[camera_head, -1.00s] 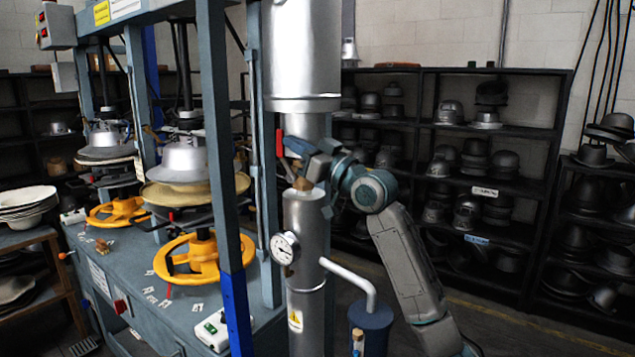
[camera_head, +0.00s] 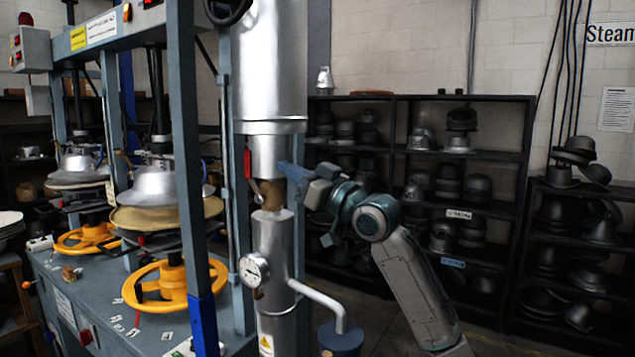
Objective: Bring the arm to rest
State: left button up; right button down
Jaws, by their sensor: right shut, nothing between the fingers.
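My right arm comes in from the lower right with its elbow bent. My right gripper (camera_head: 290,171) is at the end of it, beside the silver vertical cylinder (camera_head: 272,240) and close to its brass-coloured joint. The gripper is shut and empty. From this view I cannot tell whether it touches the pipe. A red-handled lever (camera_head: 247,164) hangs just left of the gripper, apart from it. My left gripper is not in view.
The hat press table (camera_head: 100,300) with yellow handwheels (camera_head: 170,285) stands at left. A pressure gauge (camera_head: 254,268) and a white bent pipe (camera_head: 318,303) are near my arm. Black shelves (camera_head: 480,190) with hat moulds stand behind. Floor shows at lower right.

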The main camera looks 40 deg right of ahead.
pick_arm(q)
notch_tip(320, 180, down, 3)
jog(key=b, duration=0.2)
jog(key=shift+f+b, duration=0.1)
jog(key=shift+b, duration=0.3)
pick_arm(e)
jog(key=s+d, duration=0.2)
jog(key=s, duration=0.4)
jog(key=shift+d+r, duration=0.15)
jog(key=shift+d, duration=0.05)
jog(key=shift+s, duration=0.1)
